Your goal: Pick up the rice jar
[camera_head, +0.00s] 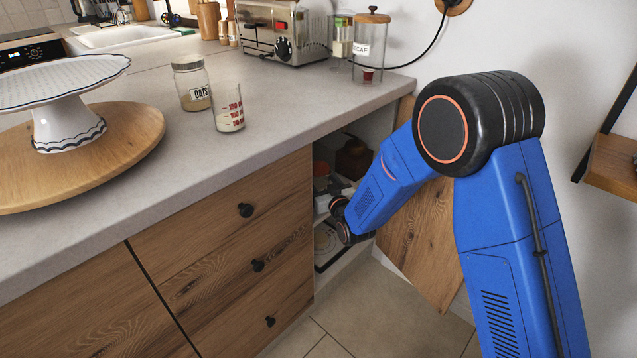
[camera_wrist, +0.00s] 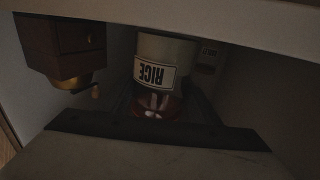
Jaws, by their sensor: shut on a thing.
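The rice jar (camera_wrist: 151,50) shows in the wrist view, pale, with a white RICE label that reads upside down and a dark red end toward me. My gripper (camera_wrist: 158,104) is shut on the rice jar at this red end, with dark fingers on either side. The fingertips are dim and hard to make out. In the head view my arm reaches into the open cabinet under the counter's right end, and my gripper and the jar's label are hidden there. I cannot tell whether the jar touches a shelf.
A dark wooden box with a brass part (camera_wrist: 70,50) is left of the jar in the wrist view. The cabinet door (camera_head: 425,235) stands open. Cabinet walls and a shelf (camera_head: 333,190) leave little room. An oats jar (camera_head: 190,84) and measuring glass (camera_head: 229,108) stand on the counter.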

